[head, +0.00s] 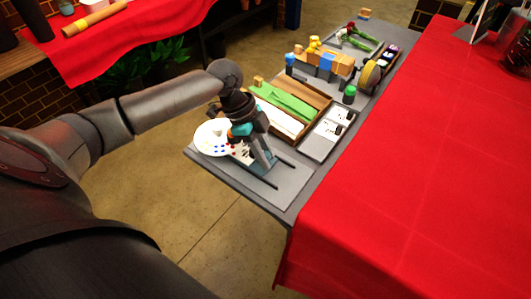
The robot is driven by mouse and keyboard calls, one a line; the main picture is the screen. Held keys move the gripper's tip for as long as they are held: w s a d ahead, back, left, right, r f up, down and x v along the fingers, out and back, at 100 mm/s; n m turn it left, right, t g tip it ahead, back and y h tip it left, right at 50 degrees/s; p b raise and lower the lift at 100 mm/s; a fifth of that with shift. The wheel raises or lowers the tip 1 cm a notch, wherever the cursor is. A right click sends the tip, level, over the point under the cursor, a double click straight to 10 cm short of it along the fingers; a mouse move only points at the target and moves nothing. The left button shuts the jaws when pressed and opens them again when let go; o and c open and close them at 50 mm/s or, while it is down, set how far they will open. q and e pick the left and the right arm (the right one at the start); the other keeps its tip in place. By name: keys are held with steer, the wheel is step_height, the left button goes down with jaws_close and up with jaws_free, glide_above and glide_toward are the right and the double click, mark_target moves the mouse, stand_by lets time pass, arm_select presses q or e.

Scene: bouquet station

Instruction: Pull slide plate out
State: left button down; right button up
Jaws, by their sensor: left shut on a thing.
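A grey slide plate (288,187) with dark rails lies at the near left end of the grey work board. My left gripper (266,163) reaches down over it from the left, with its fingers close together at the plate's rails. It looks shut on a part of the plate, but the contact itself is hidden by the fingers. A white rounded plate with coloured dots (210,138) lies just left of the gripper and is partly covered by it. My right gripper is out of view.
A wooden tray with green and white sheets (285,103) and a pale panel (318,140) lie behind the gripper. Rolls, small bottles and a red flower (350,30) stand farther back. A red-covered table (420,150) fills the right. Open floor (215,225) lies at front left.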

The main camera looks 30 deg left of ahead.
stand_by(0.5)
arm_select(q)
steer(key=shift+d+r+p, duration=0.1)
steer(key=shift+d+p, duration=0.4)
steer(key=d+p, duration=0.2)
steer(key=d, duration=0.1)
steer(key=d+p, duration=0.1)
steer(key=d, duration=0.1)
steer(key=shift+s+d+r+p, duration=0.1)
steer(key=shift+s+p, duration=0.15)
steer(key=shift+p, duration=0.05)
steer(key=shift+d+p, duration=0.3)
steer(key=shift+d, duration=0.45)
steer(key=shift+f, duration=0.2)
steer(key=c, duration=0.7)
jaws_free()
